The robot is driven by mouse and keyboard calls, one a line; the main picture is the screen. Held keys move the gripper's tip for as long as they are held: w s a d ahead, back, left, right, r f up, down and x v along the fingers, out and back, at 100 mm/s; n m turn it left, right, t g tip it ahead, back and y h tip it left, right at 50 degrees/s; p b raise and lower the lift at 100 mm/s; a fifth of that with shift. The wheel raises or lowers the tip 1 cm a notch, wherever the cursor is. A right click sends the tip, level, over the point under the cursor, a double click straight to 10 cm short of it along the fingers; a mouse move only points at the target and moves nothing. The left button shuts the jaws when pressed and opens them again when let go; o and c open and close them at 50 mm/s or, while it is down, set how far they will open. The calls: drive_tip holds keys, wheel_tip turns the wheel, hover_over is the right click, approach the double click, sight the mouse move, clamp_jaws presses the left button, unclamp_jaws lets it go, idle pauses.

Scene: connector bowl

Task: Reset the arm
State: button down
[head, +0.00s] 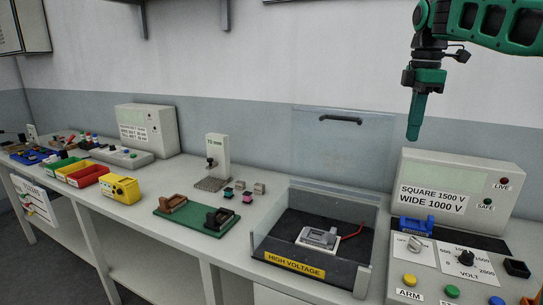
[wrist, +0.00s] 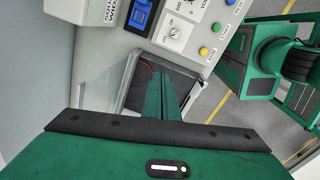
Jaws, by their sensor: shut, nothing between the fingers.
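My gripper (head: 414,134) hangs pointing down at the upper right of the head view, above the bench and left of the tester with the "SQUARE 1500 V, WIDE 1000 V" label. Its green fingers are shut together and hold nothing. In the wrist view the closed fingers (wrist: 161,92) point toward the dark-floored high voltage box, well apart from it. My green arm reaches in from the top right of the head view.
The high voltage box (head: 296,262) holds a grey device (head: 319,238) with a red lead; its clear lid (head: 342,150) stands raised. The tester (head: 450,190) and its knob panel stand right. A green board (head: 190,217), yellow box (head: 120,188) and bins line the bench left.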

drive_tip(key=s+d+f+m, duration=0.3)
drive_tip(key=s+f+m, duration=0.8)
drive_tip(key=s, duration=0.7)
drive_tip(key=s+d+f+m, duration=0.2)
drive_tip(key=s+f+m, duration=0.9)
drive_tip(key=s+f, duration=0.4)
drive_tip(key=s, duration=0.3)
drive_tip(key=shift+d+f+g, duration=0.2)
drive_tip(key=shift+d+g, duration=0.1)
drive_tip(key=shift+d, duration=0.1)
drive_tip(key=shift+w+f, duration=0.2)
drive_tip(key=shift+w, duration=0.45)
